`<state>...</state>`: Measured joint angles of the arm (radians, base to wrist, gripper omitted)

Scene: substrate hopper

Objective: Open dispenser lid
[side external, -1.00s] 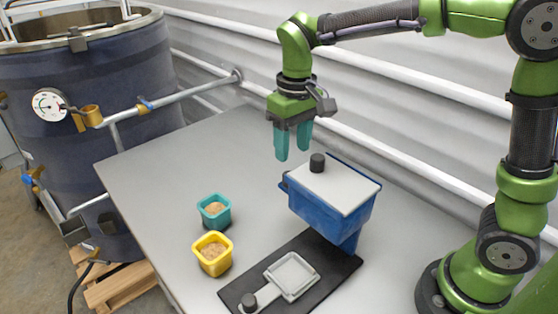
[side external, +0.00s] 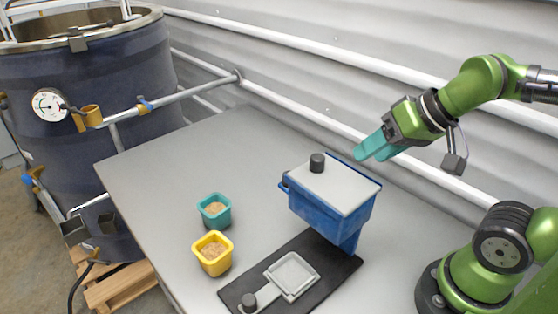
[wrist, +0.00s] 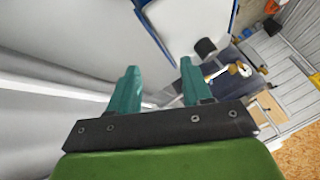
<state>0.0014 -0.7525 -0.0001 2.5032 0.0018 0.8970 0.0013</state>
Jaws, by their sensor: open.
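The dispenser (side external: 325,213) is a blue hopper on a black base plate (side external: 335,257). Its flat light-grey lid (side external: 338,187) lies closed on top, with a black knob (side external: 317,162) near the left end. My gripper (side external: 372,151) is tilted, its teal fingers pointing left, above and behind the lid's back right edge, apart from it. In the wrist view my gripper (wrist: 158,85) has its two fingers spread with nothing between them. The lid (wrist: 185,22) shows at the top of that view, with the knob (wrist: 205,47) beyond the right finger.
A teal cup (side external: 215,211) and a yellow cup (side external: 212,254), both with tan grains, stand left of the dispenser. A grey square tray with a knobbed handle (side external: 290,275) lies on the base plate. White wall pipes (side external: 330,122) run close behind. The table's back left is clear.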

